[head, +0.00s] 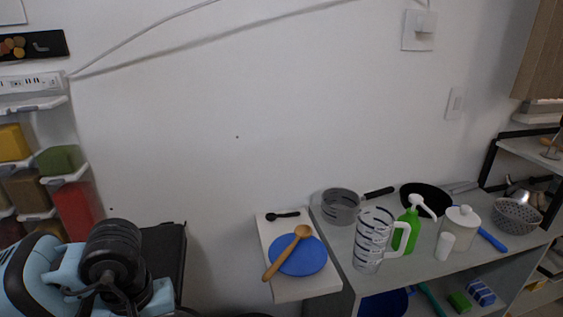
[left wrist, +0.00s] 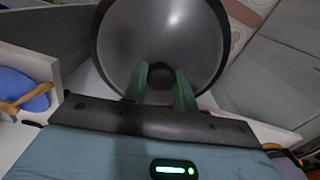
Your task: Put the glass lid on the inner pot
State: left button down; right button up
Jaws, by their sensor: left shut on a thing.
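In the left wrist view my left gripper (left wrist: 160,80) has two green fingers shut on the dark central knob of a large round grey lid with a dark rim (left wrist: 128,28). The lid fills the upper middle of that view, and its top edge is cut off. In the head view my left arm shows at the lower left, but its fingertips and the lid are not visible there. I cannot make out the inner pot in either view. My right gripper is in neither view.
A small white table holds a blue plate (head: 312,262) with a wooden spoon (head: 288,252) across it. To its right, a grey counter (head: 350,290) carries a saucepan (head: 341,206), a striped jug (head: 371,240), a green bottle (head: 408,233) and a colander (head: 517,215). Spice dispensers (head: 75,205) hang at left.

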pick_arm(q)
jog(key=m, duration=0.3)
jog(key=w+f+m, duration=0.1)
jog(key=shift+d+f, duration=0.1)
jog(key=shift+d, duration=0.25)
jog(key=s+f, duration=0.4)
jog(key=f, duration=1.1)
jog(key=shift+s+a, duration=0.1)
jog(key=shift+a, duration=0.1)
